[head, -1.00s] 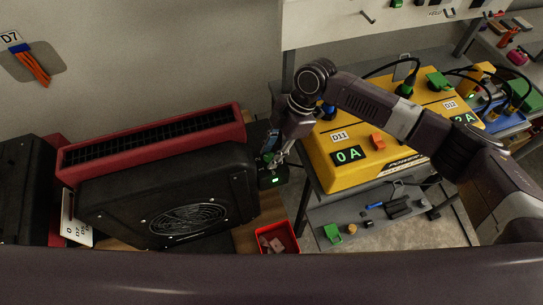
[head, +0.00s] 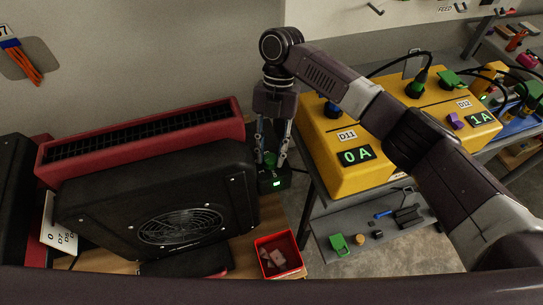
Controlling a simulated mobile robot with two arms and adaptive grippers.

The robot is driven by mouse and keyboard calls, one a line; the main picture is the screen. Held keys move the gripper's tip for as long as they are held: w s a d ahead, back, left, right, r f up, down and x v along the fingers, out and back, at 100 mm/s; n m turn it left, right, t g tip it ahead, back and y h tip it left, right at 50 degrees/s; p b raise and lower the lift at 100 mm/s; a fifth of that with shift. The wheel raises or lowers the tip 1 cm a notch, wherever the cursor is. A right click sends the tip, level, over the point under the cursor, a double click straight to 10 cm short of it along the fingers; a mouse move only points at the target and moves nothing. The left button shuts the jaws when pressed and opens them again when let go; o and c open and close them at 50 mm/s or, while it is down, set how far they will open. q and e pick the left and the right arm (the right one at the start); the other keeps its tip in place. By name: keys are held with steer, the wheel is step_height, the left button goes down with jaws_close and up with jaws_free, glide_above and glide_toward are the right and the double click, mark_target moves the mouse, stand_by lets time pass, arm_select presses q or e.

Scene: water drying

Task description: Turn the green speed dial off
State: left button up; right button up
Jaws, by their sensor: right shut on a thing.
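The green speed dial (head: 270,158) sits on top of a small dark box (head: 274,180) with a lit green display, beside the black fan unit. My right gripper (head: 271,161) points down over this box, with its fingers on either side of the dial, shut on it. The fingers partly cover the dial, so its exact setting cannot be read. My left gripper is not in view.
The black fan unit (head: 165,200) and a red grille unit (head: 140,141) stand left of the box. A red bin (head: 290,240) is in front. A yellow power unit (head: 328,170) showing 0 A and 1 A stands right, partly behind my arm.

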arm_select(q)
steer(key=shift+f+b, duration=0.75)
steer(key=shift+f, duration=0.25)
arm_select(e)
steer(key=shift+a+n+h, duration=0.15)
steer(key=shift+n+h, duration=0.65)
steer(key=shift+n, duration=1.2)
steer(key=o, duration=1.1)
steer(key=shift+o, duration=0.2)
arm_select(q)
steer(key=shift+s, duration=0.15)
arm_select(e)
steer(key=v, duration=0.8)
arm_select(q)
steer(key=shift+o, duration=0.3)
